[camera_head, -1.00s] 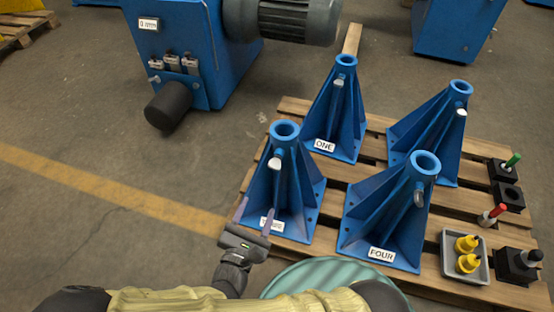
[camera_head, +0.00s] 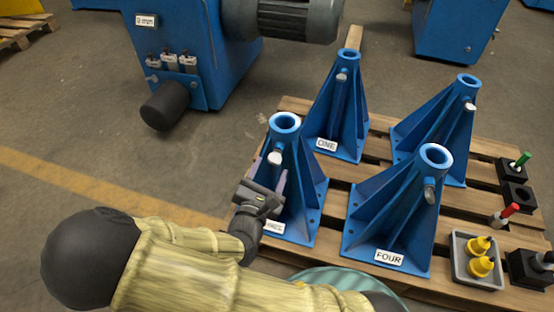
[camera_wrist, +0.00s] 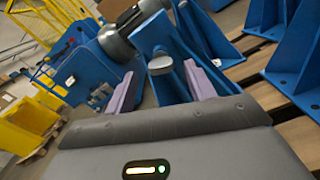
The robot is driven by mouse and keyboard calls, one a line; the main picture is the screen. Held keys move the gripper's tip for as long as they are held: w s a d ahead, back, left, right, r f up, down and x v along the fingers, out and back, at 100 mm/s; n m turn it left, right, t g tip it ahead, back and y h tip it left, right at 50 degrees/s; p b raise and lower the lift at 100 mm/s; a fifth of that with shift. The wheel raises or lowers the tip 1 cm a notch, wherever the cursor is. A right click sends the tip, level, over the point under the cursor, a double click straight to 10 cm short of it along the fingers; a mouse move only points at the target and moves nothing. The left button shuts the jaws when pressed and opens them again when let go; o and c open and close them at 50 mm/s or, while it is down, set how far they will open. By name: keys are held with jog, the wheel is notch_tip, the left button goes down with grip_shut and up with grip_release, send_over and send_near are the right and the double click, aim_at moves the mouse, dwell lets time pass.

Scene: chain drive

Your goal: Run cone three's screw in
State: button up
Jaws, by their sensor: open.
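Cone three (camera_head: 305,195) is the blue ribbed cone at the front left of the pallet; its label is partly hidden by my gripper. Its screw (camera_head: 274,159) has a pale grey head and sticks out of the collar near the top. In the wrist view the screw (camera_wrist: 160,64) shows between and beyond the two purple fingers. My gripper (camera_head: 268,174) is open and empty, just below and in front of the screw head. In the wrist view my gripper (camera_wrist: 162,85) points at the cone, with no visible contact on the screw.
Cone one (camera_head: 338,115) stands behind, cone four (camera_head: 400,215) to the right, and another blue cone (camera_head: 440,130) at the back right. A grey tray (camera_head: 459,264) with yellow bottles sits at the pallet's right. A blue machine (camera_head: 215,75) stands behind left.

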aim_at(277, 153)
jog(key=b+x, duration=0.3)
jog(key=x, duration=0.3)
jog(key=shift+f, duration=0.1)
jog(key=shift+w+d, duration=0.1)
jog(key=shift+w, duration=0.15)
jog(key=c, duration=1)
